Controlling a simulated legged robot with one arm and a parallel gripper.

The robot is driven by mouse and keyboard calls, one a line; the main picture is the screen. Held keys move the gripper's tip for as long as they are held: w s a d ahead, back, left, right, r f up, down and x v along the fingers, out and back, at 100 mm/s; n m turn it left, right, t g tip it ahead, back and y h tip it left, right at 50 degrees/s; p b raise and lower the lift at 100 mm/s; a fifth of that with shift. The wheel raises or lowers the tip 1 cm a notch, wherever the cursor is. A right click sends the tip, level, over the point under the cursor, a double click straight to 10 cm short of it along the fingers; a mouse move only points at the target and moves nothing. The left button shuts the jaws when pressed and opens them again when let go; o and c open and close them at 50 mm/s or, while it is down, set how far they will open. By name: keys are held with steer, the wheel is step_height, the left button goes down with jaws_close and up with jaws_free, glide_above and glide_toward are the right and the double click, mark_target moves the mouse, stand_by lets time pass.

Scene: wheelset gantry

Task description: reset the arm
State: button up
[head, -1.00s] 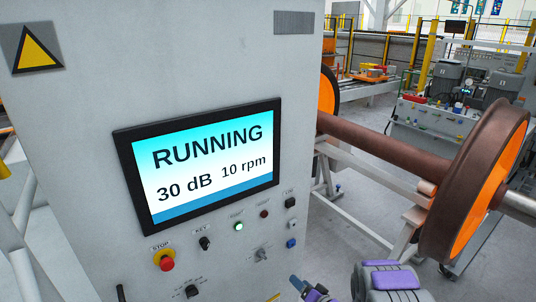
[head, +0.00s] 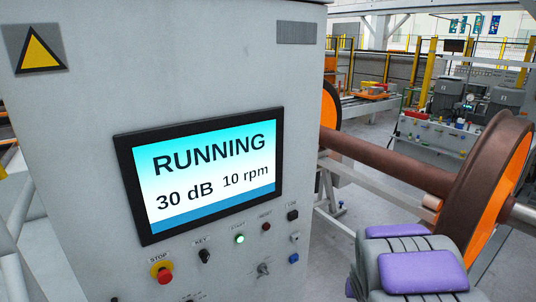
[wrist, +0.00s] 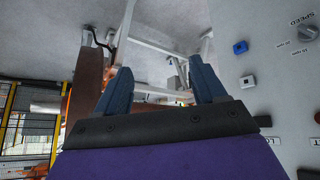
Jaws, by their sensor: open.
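My arm shows in purple and grey at the lower right of the head view, in front of the wheelset; the gripper's fingers are not visible there. In the wrist view my gripper (wrist: 163,88) has its two dark blue fingers spread apart with nothing between them. The control cabinet (head: 80,130) stands at the left in the head view. Its screen (head: 210,172) reads RUNNING, 30 dB, 10 rpm. Below it are the red stop button (head: 164,273), the key switch (head: 205,256) and the lit green start button (head: 239,239).
The wheelset axle (head: 385,160) and its large orange-faced wheel (head: 500,190) stand right of the cabinet, close behind my arm. In the wrist view the cabinet face with a blue button (wrist: 240,48) and a speed knob (wrist: 307,33) is close on the right.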

steer(key=s+a+r+g+y+b, duration=0.1)
steer(key=s+a+r+g, duration=0.1)
steer(key=s, duration=1)
steer(key=s+a+r+n+g+b, duration=0.1)
steer(key=s+a+r+g, duration=0.2)
steer(key=s, duration=1)
steer(key=s+a+r+n+g+y+b, duration=0.1)
steer(key=s+a+r+g, duration=0.2)
steer(key=s+a, duration=0.5)
steer(key=s+r, duration=0.1)
steer(key=s, duration=0.4)
steer(key=shift+r+y, duration=0.2)
steer(key=shift+y, duration=0.1)
stand_by(1.3)
